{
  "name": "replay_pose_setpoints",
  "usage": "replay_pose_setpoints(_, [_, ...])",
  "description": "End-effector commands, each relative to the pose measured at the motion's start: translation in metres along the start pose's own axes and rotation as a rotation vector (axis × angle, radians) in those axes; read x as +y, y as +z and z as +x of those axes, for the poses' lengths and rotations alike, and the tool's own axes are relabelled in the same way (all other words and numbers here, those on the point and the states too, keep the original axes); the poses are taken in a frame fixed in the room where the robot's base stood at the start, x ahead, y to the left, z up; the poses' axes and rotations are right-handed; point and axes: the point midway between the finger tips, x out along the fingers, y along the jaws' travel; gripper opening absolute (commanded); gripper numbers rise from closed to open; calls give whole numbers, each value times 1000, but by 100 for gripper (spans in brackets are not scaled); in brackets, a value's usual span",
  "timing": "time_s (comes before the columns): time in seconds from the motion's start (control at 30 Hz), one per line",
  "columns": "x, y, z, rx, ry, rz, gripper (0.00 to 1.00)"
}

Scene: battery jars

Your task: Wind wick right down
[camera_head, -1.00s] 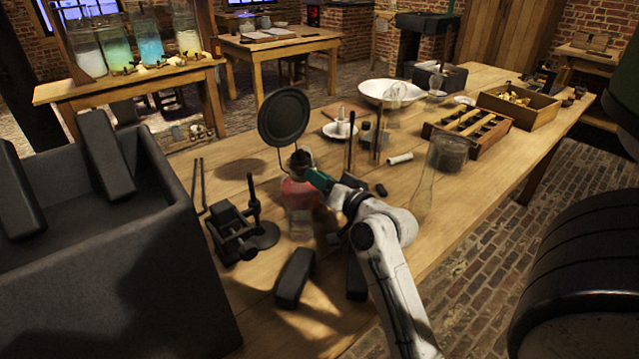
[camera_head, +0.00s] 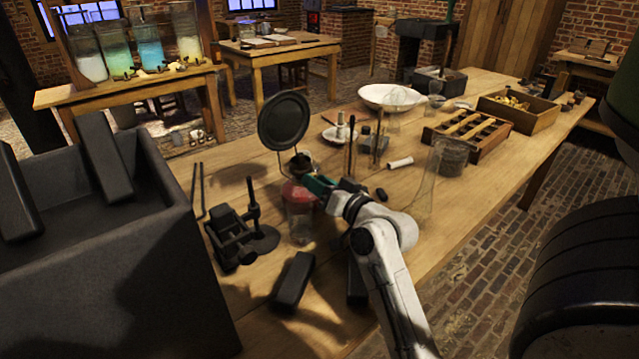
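An oil lamp (camera_head: 299,212) with a clear glass base and a reddish upper part stands upright on the wooden table. Its dark burner (camera_head: 301,164) is on top, and a round dark reflector disc (camera_head: 284,119) rises behind it. My gripper (camera_head: 312,182), with green parts at its end, is at the right side of the lamp, close below the burner. Its fingertips are too small and dark to show whether they touch or grip anything. The wick and its winding knob cannot be made out. A clear glass chimney (camera_head: 428,185) stands on the table to the right.
A black clamp stand (camera_head: 236,232) is left of the lamp, and dark blocks (camera_head: 293,280) lie in front. A candle holder (camera_head: 338,131), thin upright rods and a white bowl (camera_head: 392,97) stand behind. A compartmented wooden crate (camera_head: 468,134) is further right.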

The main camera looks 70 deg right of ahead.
Motion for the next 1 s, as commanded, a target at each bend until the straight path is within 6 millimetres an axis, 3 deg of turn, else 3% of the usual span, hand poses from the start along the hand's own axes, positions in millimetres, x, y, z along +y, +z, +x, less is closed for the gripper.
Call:
replay_pose_setpoints(0.1, [0,-1,0,2,0,0,48])
replay_pose_setpoints(0.37, [-1,-3,0,4,0,0,48])
replay_pose_setpoints(0.6, [-14,-31,0,6,-2,-1,48])
replay_pose_setpoints(1.0, [-43,-89,-58,-1,3,-2,48])
